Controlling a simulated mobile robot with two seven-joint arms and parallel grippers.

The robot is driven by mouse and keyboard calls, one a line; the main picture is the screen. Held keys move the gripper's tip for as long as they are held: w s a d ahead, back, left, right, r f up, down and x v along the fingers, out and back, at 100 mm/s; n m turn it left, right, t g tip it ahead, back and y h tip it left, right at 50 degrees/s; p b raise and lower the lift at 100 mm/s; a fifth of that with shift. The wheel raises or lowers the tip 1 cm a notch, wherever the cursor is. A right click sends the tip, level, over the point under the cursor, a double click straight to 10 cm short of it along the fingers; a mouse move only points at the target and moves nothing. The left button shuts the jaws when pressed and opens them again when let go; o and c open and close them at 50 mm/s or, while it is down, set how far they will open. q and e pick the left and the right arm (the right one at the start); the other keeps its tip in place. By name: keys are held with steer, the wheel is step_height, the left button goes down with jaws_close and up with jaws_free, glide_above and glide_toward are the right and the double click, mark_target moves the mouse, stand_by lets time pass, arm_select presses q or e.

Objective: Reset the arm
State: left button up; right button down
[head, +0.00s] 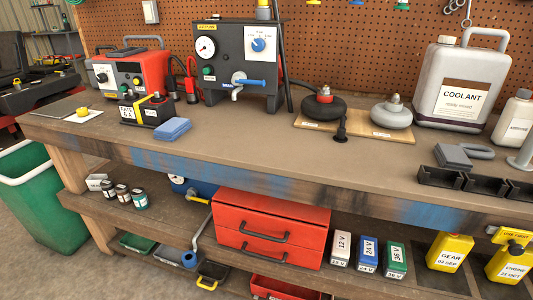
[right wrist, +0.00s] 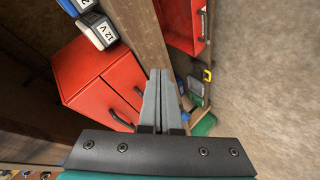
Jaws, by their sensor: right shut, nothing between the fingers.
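My right gripper (right wrist: 158,100) shows in the right wrist view, its two grey fingers closed together with nothing between them. Past its fingertips are a wooden shelf edge and the floor, and the red drawer cabinet (right wrist: 105,85) is to the left of the fingers. The fingers look apart from the cabinet, though the exact gap is hard to judge. Neither arm shows in the head view, and my left gripper is in neither view.
A wooden workbench (head: 270,150) holds a grey coolant jug (head: 455,80), a black gauge box (head: 235,60) and a red charger (head: 130,75). The lower shelf bears the red drawer cabinet (head: 270,228) and yellow jugs (head: 448,252). A green bin (head: 45,200) stands left. The bench's front middle is clear.

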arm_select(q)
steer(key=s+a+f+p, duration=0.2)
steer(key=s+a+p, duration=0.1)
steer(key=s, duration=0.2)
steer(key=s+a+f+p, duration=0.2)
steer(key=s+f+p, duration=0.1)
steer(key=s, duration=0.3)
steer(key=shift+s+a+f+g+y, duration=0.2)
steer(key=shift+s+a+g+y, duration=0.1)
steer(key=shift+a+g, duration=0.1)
arm_select(e)
steer(key=s+d+f+m+g+h, duration=0.1)
steer(key=s+f+m+g, duration=0.2)
steer(key=s, duration=0.6)
steer(key=s+d+f+m+g, duration=0.2)
steer(key=s+f+m+g, duration=0.1)
steer(key=s, duration=0.6)
steer(key=s+d+f+m+g+h, duration=0.1)
steer(key=s+f+m+g, duration=0.2)
steer(key=s, duration=0.6)
steer(key=shift+s+d+f+m+h, duration=0.3)
steer(key=shift+f+m, duration=0.2)
steer(key=shift+f, duration=0.15)
